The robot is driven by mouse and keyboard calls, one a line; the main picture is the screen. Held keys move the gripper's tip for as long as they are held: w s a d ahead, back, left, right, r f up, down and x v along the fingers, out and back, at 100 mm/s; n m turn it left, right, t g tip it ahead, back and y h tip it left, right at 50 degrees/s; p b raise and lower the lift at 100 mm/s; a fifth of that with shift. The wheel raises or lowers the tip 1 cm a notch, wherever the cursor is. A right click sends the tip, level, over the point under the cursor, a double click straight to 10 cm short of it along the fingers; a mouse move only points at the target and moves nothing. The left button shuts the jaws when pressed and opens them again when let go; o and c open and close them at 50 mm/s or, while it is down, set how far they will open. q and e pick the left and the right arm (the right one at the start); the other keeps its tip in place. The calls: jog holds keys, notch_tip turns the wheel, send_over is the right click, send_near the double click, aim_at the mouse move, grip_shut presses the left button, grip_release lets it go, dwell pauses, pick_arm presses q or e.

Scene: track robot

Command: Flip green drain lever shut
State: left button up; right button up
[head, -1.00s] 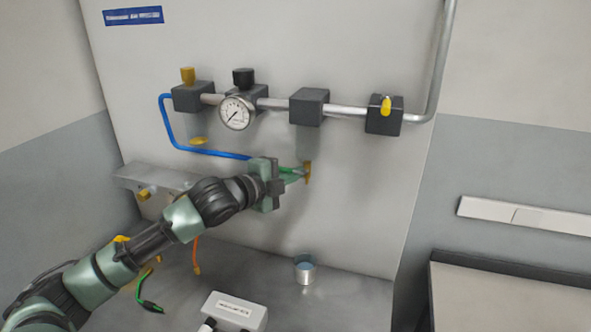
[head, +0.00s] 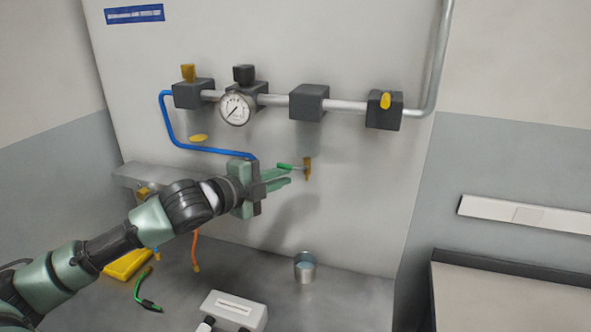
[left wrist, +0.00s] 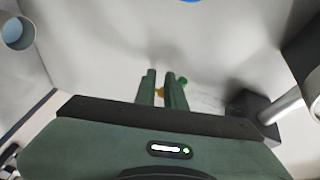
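The green drain lever (head: 286,167) points left from a small brass fitting (head: 307,168) on the wall panel, below the dark block on the pipe. My left gripper (head: 284,180) is just below and left of the lever, its fingers pointing toward the panel. In the left wrist view its two fingers (left wrist: 162,88) are a narrow gap apart with nothing gripped. The brass fitting (left wrist: 160,92) shows through that gap, and the green lever tip (left wrist: 183,79) shows outside the right finger. I cannot tell whether that finger touches the lever. My right gripper is out of view.
A pipe with dark blocks and a gauge (head: 236,110) runs above. A blue hose (head: 190,148) passes behind my left gripper. A metal cup (head: 304,267) stands below on the bench, and a white labelled box (head: 234,309) is in front. The panel right of the fitting is clear.

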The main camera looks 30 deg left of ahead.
pick_arm(q)
jog(key=v, duration=0.2)
jog(key=r+p+v, duration=0.1)
jog(key=v, duration=0.1)
jog(key=shift+s+d, duration=0.15)
jog(key=shift+s, duration=0.1)
dwell(0.6)
jog(key=v, duration=0.8)
dwell(0.8)
